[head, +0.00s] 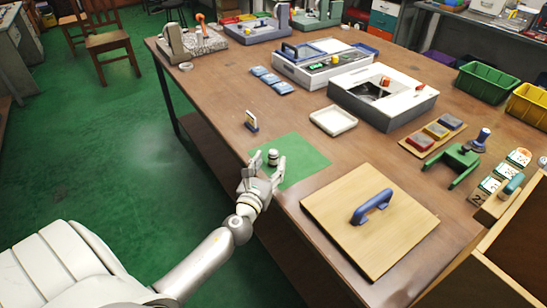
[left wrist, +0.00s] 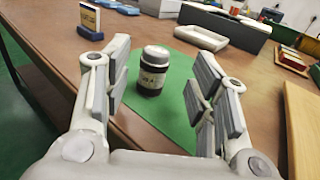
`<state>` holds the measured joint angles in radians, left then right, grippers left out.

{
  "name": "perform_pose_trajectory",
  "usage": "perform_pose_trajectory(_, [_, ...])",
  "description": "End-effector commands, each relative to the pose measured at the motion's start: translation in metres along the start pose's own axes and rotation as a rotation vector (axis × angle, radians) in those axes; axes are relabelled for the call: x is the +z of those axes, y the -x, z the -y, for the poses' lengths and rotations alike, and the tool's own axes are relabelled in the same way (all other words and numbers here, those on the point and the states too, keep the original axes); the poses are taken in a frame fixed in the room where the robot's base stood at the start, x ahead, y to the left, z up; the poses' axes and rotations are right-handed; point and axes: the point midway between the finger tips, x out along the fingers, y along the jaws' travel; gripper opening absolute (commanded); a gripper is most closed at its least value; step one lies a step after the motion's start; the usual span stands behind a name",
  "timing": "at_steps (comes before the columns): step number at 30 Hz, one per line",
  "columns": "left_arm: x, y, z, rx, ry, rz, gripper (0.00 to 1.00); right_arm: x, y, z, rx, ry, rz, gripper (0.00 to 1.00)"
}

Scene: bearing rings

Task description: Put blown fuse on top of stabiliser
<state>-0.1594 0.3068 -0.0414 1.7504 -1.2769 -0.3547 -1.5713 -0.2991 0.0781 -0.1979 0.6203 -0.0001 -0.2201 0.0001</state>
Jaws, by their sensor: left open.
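A small dark cylinder with a pale cap and a label, which looks like the blown fuse (head: 273,157), stands upright on the green mat (head: 310,160). In the left wrist view the fuse (left wrist: 152,72) stands between and just beyond my open fingers, apparently untouched. My left gripper (head: 267,167) is open and empty at the near edge of the mat. A grey-white box with a dark handle and coloured parts on top (head: 322,66) may be the stabiliser; I cannot read its label. My right gripper does not show.
A yellow-blue card stand (head: 251,121) is left of the mat. A white tray (head: 333,120) lies behind it, beside an open grey box (head: 384,97). A wooden board with a blue handle (head: 370,218) lies to the right. Green and yellow bins (head: 487,82) stand far right.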

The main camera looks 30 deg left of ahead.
Motion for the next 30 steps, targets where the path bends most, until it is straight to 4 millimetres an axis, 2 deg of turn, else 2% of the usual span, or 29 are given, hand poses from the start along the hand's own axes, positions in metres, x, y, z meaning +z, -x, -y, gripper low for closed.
perform_pose_trajectory(5, [0.002, -0.013, -0.002, 0.001, 0.001, 0.001, 0.53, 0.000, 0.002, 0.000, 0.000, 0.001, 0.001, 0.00])
perform_pose_trajectory(13, [0.002, -0.048, -0.004, 0.001, 0.003, 0.000, 0.53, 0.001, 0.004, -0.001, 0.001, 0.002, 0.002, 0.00])
perform_pose_trajectory(23, [0.002, -0.054, -0.004, 0.001, 0.002, -0.001, 0.53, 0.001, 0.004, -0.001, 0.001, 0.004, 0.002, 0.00])
perform_pose_trajectory(30, [0.002, -0.054, -0.004, 0.001, 0.002, -0.001, 0.23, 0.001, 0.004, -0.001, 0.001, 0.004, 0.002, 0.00])
